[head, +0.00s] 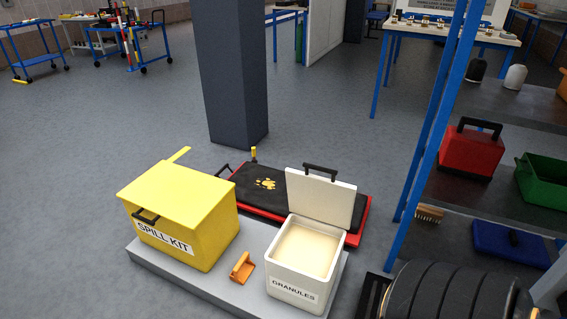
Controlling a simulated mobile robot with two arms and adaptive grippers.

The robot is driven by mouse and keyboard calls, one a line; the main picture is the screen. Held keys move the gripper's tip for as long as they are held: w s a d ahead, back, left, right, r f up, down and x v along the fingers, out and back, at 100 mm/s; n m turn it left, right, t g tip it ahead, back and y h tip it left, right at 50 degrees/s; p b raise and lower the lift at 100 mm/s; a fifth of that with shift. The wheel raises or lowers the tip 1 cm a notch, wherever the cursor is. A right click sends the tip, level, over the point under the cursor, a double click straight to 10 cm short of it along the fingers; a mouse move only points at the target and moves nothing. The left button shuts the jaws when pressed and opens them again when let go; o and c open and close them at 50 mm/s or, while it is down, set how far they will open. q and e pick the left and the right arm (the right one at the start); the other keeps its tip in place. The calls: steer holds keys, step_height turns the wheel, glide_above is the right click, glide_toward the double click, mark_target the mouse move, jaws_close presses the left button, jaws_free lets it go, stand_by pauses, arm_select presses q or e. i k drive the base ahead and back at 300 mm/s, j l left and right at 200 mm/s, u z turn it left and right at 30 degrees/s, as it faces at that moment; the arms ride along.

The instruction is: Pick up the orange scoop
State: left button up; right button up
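The orange scoop (242,267) lies on the light grey platform (190,282), between the yellow spill kit box and the white granules bin. Neither of my grippers shows in the head view.
The yellow spill kit box (185,205) is closed, to the scoop's left. The white granules bin (297,291), lid raised, holds pale granules (305,245). Behind lies a red-edged black creeper (262,193). A grey pillar (231,80) stands behind; blue-framed shelves (425,150) and tyres (450,291) are right.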

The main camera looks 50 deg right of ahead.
mark_target(243, 268)
steer(key=z, duration=1.1)
